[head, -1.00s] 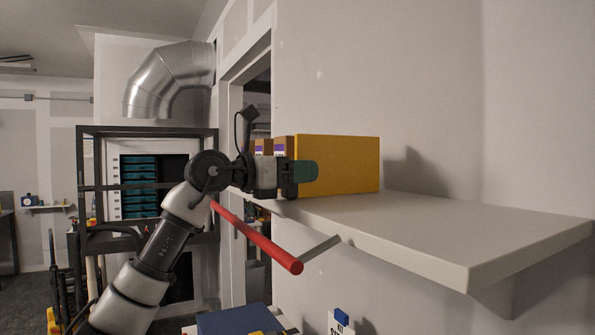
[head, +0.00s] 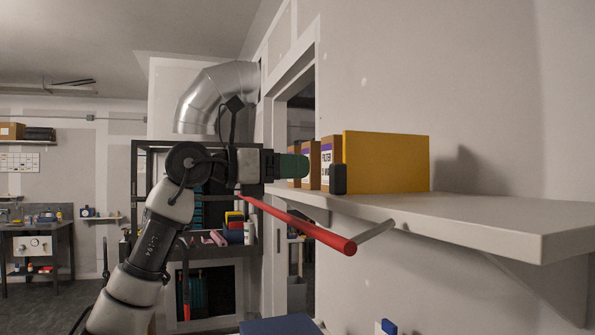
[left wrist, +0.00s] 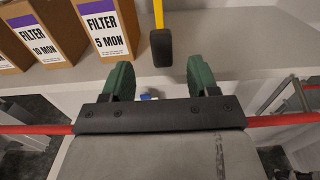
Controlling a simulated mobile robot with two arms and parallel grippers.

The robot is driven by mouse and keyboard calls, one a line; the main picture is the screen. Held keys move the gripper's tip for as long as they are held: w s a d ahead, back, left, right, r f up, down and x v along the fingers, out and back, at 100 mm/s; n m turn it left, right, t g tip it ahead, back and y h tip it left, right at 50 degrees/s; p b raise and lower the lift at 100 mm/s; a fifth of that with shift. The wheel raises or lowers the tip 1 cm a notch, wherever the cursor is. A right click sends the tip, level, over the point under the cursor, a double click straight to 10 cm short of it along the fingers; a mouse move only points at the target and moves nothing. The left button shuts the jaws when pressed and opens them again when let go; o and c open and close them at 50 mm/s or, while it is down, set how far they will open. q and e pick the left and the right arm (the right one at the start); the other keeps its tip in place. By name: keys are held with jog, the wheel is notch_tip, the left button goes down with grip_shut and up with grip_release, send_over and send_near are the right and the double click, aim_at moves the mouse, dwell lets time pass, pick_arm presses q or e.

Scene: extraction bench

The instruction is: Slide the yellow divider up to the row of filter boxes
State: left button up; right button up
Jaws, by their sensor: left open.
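The yellow divider (head: 387,162) stands upright on the shelf, just right of the row of filter boxes (head: 327,150). Its black handle (head: 339,179) points out at the shelf's front. In the left wrist view, the divider's yellow edge (left wrist: 158,14) is close beside the "5 MON" box (left wrist: 108,25), with a narrow strip of shelf showing between them. My left gripper (head: 297,166) has green fingers and is open and empty. In the left wrist view, the handle (left wrist: 161,47) lies just ahead of and between the parted fingertips (left wrist: 158,68). My right gripper is not in view.
The pale shelf (head: 470,220) is clear right of the divider. A red bar (head: 300,222) runs in front of and below the shelf edge, joined by a grey bracket (head: 377,230). A dark rack (head: 200,240) with goods stands behind my arm.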

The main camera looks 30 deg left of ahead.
aim_at(332, 165)
pick_arm(q)
jog(key=x, duration=0.7)
jog(key=shift+w+d+r+b, duration=0.1)
jog(key=shift+r+b, duration=0.1)
jog(key=shift+b, duration=0.15)
jog(key=shift+w+d, duration=0.1)
dwell(0.4)
jog(key=shift+c, duration=0.2)
